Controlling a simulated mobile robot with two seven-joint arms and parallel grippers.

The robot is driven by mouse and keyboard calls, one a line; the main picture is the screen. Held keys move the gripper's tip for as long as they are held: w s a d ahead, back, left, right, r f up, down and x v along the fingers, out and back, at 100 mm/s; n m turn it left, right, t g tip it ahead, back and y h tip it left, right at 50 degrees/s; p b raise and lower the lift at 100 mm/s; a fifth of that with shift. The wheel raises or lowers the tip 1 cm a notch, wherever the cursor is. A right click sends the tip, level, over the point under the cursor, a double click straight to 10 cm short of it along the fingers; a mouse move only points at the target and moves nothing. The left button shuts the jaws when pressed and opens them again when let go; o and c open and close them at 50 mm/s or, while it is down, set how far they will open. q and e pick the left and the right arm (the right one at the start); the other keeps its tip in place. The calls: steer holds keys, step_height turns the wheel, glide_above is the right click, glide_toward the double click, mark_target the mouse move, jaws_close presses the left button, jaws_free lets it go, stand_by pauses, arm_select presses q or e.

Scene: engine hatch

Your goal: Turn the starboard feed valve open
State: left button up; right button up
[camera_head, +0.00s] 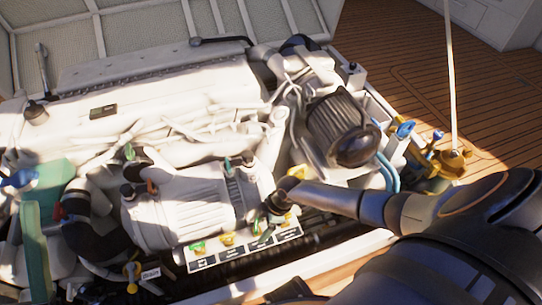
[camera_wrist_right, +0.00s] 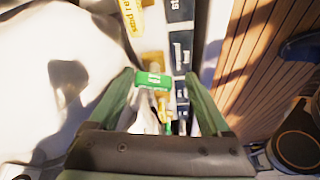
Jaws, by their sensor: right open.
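A row of small valve handles, green (camera_head: 197,247) and yellow (camera_head: 228,239), sits on a pale panel with dark label plates at the engine's front edge. My right gripper (camera_head: 274,209) is over the right end of this row and hides part of it. In the right wrist view my right gripper (camera_wrist_right: 161,78) is open, with a green handle (camera_wrist_right: 153,80) showing between its fingertips; I cannot tell whether they touch it. A yellow handle (camera_wrist_right: 129,14) reading "stbd re" lies beyond. The green handle's lettering is too small to read. My left gripper is not in view.
The white engine (camera_head: 180,205) and its hoses crowd around the panel. A dark ribbed cylinder (camera_head: 340,128) stands behind my right gripper. A brass fitting (camera_head: 453,164) with an upright pale line stands at right. The planked deck (camera_head: 405,60) is open at the upper right.

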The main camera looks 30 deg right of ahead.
steer(key=r+p, duration=0.1)
steer(key=w+d+r+p, duration=0.1)
steer(key=shift+d+r, duration=0.1)
steer(key=shift+r, duration=0.2)
arm_select(q)
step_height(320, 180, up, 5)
steer(key=p, duration=0.3)
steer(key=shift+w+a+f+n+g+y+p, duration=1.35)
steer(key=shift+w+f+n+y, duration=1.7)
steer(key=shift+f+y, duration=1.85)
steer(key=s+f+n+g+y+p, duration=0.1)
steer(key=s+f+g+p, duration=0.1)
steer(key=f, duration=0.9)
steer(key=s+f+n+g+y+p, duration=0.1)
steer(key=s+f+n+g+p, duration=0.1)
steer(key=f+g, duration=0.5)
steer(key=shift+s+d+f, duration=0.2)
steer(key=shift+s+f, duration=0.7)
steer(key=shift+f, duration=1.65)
arm_select(e)
steer(key=s+v, duration=0.1)
steer(key=v, duration=1)
steer(key=shift+s, duration=0.45)
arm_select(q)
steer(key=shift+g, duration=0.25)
